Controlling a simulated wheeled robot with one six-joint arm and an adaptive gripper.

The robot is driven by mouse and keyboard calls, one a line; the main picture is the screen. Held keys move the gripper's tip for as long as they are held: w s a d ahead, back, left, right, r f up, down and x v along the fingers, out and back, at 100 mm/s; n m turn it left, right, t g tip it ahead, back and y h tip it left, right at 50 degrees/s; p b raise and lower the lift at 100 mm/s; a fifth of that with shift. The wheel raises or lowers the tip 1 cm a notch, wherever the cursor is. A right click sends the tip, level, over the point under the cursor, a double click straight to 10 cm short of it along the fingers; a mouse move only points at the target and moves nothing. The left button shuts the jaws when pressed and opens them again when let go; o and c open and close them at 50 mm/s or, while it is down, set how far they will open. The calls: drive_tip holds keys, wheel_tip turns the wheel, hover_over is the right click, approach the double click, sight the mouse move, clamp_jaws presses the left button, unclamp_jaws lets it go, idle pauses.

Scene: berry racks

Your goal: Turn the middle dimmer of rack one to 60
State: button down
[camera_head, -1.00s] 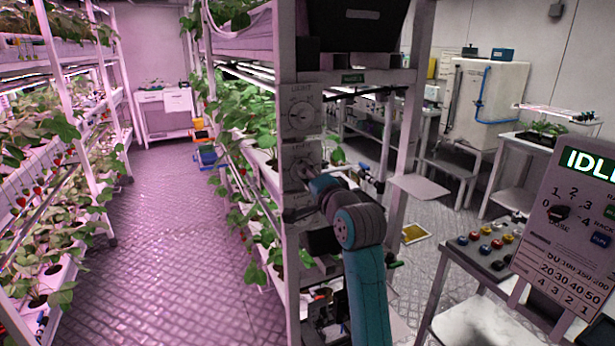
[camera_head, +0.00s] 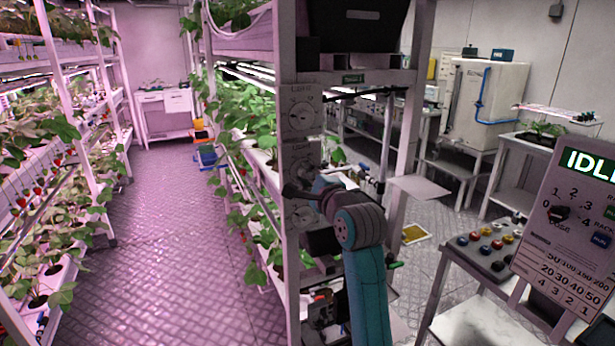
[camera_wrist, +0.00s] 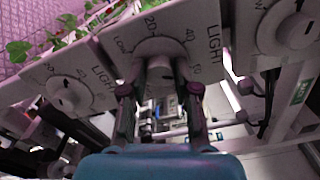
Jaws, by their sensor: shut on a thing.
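In the head view, the upper dial panel (camera_head: 302,112) and middle panel (camera_head: 303,152) show on the rack post, with my gripper (camera_head: 287,189) below, against the post.
A green label (camera_head: 353,78) sits on the rack frame. Strawberry plants (camera_head: 245,120) fill the rack behind the post. A console (camera_head: 565,215) reading IDLE and a button box (camera_head: 490,245) stand at the right. The aisle floor (camera_head: 180,230) at the left is clear.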

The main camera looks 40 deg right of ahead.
idle(0.4)
drive_tip(key=c, duration=0.8)
unclamp_jaws()
drive_tip(key=shift+c, duration=0.2)
drive_tip(key=v, duration=1.2)
